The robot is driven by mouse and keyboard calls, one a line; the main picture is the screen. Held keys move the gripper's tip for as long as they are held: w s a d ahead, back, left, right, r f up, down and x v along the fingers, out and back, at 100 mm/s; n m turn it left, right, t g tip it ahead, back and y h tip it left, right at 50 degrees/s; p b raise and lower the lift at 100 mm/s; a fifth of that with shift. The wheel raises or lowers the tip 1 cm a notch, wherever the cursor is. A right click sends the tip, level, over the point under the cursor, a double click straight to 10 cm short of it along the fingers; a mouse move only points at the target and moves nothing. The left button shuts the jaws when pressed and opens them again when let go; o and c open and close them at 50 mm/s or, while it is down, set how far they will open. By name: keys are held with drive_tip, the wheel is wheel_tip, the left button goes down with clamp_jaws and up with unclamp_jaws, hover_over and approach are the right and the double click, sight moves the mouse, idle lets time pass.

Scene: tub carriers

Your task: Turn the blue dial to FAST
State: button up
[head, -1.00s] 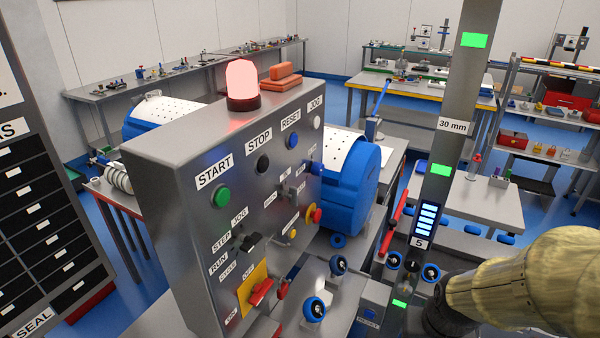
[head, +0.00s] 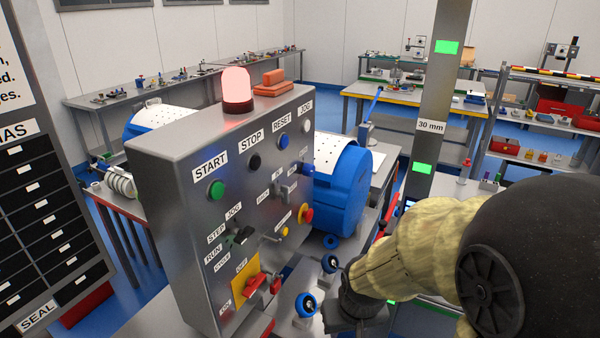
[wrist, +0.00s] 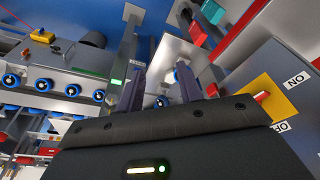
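The blue dial (head: 307,170) sits at the right of the grey control panel (head: 150,180) in the head view, below the blue RESET button (head: 283,141). The small labels by the dial are too small to read, so I cannot tell its setting. I cannot pick out the dial in the wrist view. My gripper is at the lower middle of the head view, below and to the right of the panel, with its fingers mostly hidden. In the wrist view my gripper (wrist: 160,76) shows two fingers apart with nothing held between them.
A yellow plate with a red rotary switch (head: 254,283) is low on the panel; a red emergency button (head: 306,214) is higher. Blue-rimmed knobs (head: 306,305) stand close to my gripper. A grey column (head: 432,100) rises behind my arm. A red lamp (head: 237,88) tops the panel.

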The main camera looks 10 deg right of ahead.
drive_tip(key=o, duration=0.4)
drive_tip(key=shift+w, duration=0.1)
drive_tip(key=m+t+y, duration=0.9)
drive_tip(key=m, duration=1)
approach(312, 170)
drive_tip(key=s+d, duration=0.2)
drive_tip(key=shift+a+r, duration=0.15)
drive_tip(key=shift+r, duration=0.1)
drive_tip(key=p+x, duration=0.3)
drive_tip(key=x, duration=0.9)
drive_tip(key=shift+w, duration=0.1)
